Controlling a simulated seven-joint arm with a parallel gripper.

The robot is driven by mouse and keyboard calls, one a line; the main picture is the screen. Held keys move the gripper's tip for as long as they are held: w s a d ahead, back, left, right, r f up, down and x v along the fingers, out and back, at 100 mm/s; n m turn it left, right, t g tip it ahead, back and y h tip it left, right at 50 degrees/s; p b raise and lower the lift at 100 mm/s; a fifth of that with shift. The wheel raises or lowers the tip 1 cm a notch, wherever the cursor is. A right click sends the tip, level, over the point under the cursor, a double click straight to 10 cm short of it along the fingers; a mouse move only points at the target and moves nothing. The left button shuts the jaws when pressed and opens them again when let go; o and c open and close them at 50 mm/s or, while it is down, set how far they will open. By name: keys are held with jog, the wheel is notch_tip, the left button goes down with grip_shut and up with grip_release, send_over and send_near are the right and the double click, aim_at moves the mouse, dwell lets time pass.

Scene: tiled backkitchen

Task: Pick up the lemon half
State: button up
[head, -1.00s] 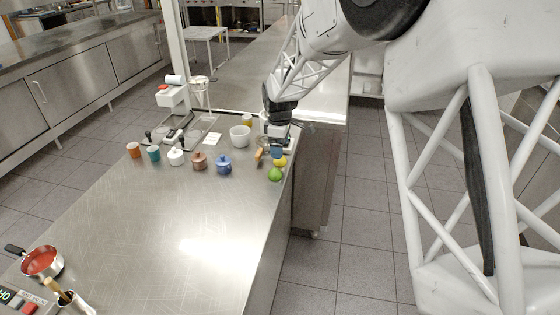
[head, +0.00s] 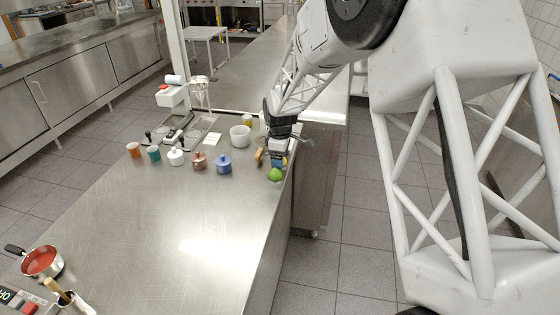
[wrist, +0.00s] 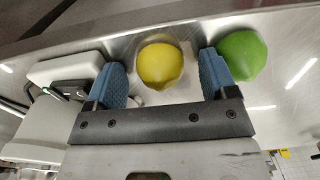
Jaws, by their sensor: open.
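The lemon half (wrist: 160,65) is a yellow rounded fruit with a small nub; its cut face does not show. In the wrist view it lies between the two blue fingers of my gripper (wrist: 162,78), which is open, with a gap visible on each side of the fruit. In the head view my gripper (head: 279,156) is low over the far right edge of the steel counter and mostly hides the lemon half.
A green lime (wrist: 243,56) sits just outside the right finger; it also shows in the head view (head: 274,175). A white bowl (head: 240,136), a blue pot (head: 224,164) and several cups stand to the left. The counter's middle (head: 190,230) is clear.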

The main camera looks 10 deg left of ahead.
jog(key=c, duration=0.9)
jog(key=shift+r, duration=0.15)
jog(key=shift+r, duration=0.55)
jog(key=shift+s+d+r, duration=0.1)
jog(key=shift+s+r, duration=0.1)
jog(key=shift+r, duration=0.4)
jog(key=shift+s+d+r, duration=0.1)
jog(key=shift+s+r, duration=0.05)
jog(key=shift+r, duration=0.4)
jog(key=s+d, duration=0.3)
jog(key=s, duration=0.4)
jog(key=s+d+r, duration=0.1)
jog(key=s+d, duration=0.2)
jog(key=s, duration=0.3)
jog(key=shift+s+d+r, duration=0.15)
jog(key=shift+s+d, duration=0.2)
jog(key=shift+w+a, duration=0.1)
jog(key=shift+w, duration=0.05)
jog(key=w+a+r, duration=0.3)
jog(key=w+a, duration=0.1)
jog(key=w, duration=0.6)
jog(key=w+a+r, duration=0.3)
jog(key=w+a, duration=0.2)
jog(key=w, duration=0.6)
jog(key=w+a+r, duration=0.3)
jog(key=w+a, duration=0.2)
jog(key=w, duration=0.6)
jog(key=shift+s, duration=0.1)
